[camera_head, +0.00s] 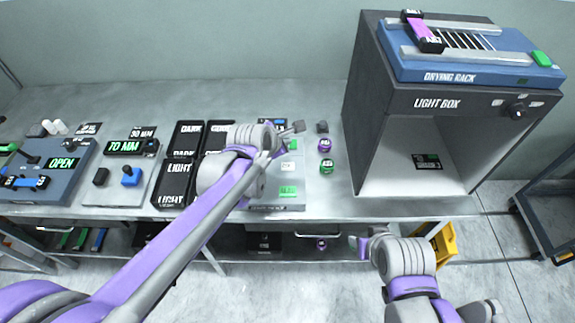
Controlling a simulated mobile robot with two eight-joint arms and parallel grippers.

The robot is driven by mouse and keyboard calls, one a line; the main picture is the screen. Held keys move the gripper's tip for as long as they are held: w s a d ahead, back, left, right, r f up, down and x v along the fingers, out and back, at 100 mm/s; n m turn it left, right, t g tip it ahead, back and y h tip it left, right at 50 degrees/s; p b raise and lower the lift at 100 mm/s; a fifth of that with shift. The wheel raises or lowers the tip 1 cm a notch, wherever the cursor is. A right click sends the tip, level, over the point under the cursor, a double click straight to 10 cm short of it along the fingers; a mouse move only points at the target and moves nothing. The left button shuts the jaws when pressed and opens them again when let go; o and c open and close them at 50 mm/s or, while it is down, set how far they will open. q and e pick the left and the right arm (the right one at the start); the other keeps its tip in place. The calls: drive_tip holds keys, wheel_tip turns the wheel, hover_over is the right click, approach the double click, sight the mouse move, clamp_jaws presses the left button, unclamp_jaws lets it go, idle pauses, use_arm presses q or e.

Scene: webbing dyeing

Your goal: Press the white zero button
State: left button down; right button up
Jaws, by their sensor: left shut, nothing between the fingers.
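A grey device stands on the bench near the middle, mostly hidden behind my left arm. A small white button (288,167), which looks like the zero button, shows on its right part. A green button (288,191) lies nearer the front edge. My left gripper (297,127) is shut and empty at the far end of the device, up the picture from the white button. I cannot tell its height or whether it touches anything. My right gripper (361,243) is low in front of the bench, away from the device; its fingers are too small to read.
The large light box (355,110) with the drying rack (470,72) on top blocks the right. Dark labelled trays (172,182) and a blue-grey machine (62,180) fill the left.

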sight(285, 168)
use_arm(q)
wheel_tip(285, 168, down, 8)
drive_tip(key=b, duration=0.4)
drive_tip(key=shift+s+r, duration=0.1)
drive_tip(key=shift+s, duration=0.05)
drive_tip(key=shift+f, duration=0.3)
use_arm(e)
wheel_tip(285, 168, down, 6)
drive_tip(key=s, duration=0.2)
drive_tip(key=shift+s+f, duration=0.15)
drive_tip(key=shift+s, duration=0.15)
idle(0.7)
use_arm(q)
drive_tip(key=shift+f+b, duration=0.4)
drive_tip(key=shift+b, duration=0.05)
use_arm(e)
drive_tip(key=shift+s+f, duration=0.1)
drive_tip(key=shift+f, duration=0.3)
